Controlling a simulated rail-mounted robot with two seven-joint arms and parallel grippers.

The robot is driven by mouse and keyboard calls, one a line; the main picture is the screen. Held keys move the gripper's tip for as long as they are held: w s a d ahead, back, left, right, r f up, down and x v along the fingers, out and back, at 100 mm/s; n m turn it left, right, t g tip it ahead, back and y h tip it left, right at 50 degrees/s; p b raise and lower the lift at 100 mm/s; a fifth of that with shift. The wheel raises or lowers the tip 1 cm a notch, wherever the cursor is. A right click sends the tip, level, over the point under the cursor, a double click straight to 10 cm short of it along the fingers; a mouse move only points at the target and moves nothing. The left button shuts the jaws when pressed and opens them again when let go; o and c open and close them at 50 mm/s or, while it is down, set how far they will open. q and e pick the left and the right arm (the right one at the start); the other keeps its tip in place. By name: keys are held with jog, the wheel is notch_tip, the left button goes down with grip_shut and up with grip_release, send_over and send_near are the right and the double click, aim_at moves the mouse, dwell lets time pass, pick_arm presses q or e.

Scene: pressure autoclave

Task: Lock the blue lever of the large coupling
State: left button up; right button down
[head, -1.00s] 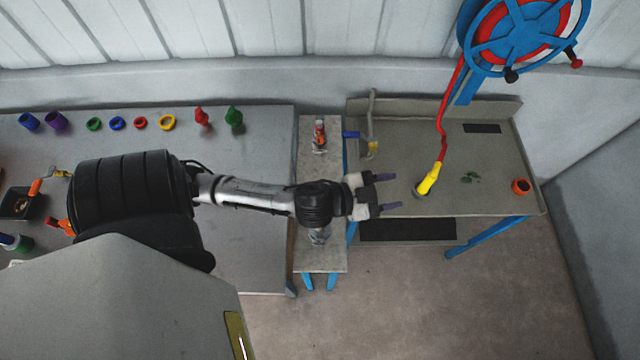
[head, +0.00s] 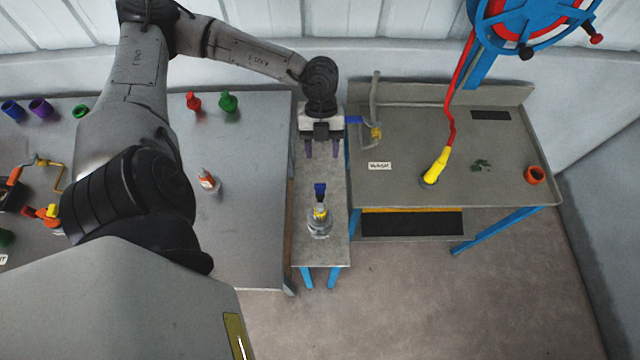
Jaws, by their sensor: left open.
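A metal coupling (head: 319,225) with a yellow part and a blue lever (head: 320,189) stands on the narrow stand (head: 309,258). The lever sticks out from its top toward the back; I cannot tell its exact angle. My left gripper (head: 322,152) is open and empty above the back half of the stand, fingers pointing toward the front. Its fingertips are behind the blue lever and apart from it. The back of the stand is hidden under the gripper. My right gripper is not in view.
On the right, a sink table (head: 400,200) holds a tap with a blue handle (head: 353,120), a yellow nozzle (head: 435,165) on a red hose and an orange ring (head: 535,175). On the left table (head: 250,240) stand a small bottle (head: 208,181), red (head: 193,102) and green (head: 228,102) pieces.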

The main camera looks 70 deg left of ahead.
aim_at(320, 190)
pick_arm(q)
jog(key=shift+y, duration=0.3)
jog(key=x, duration=1.3)
jog(key=shift+s+a+f, duration=0.15)
jog(key=shift+s+f, duration=0.05)
jog(key=shift+f, duration=0.05)
jog(key=shift+c, duration=0.2)
grip_shut()
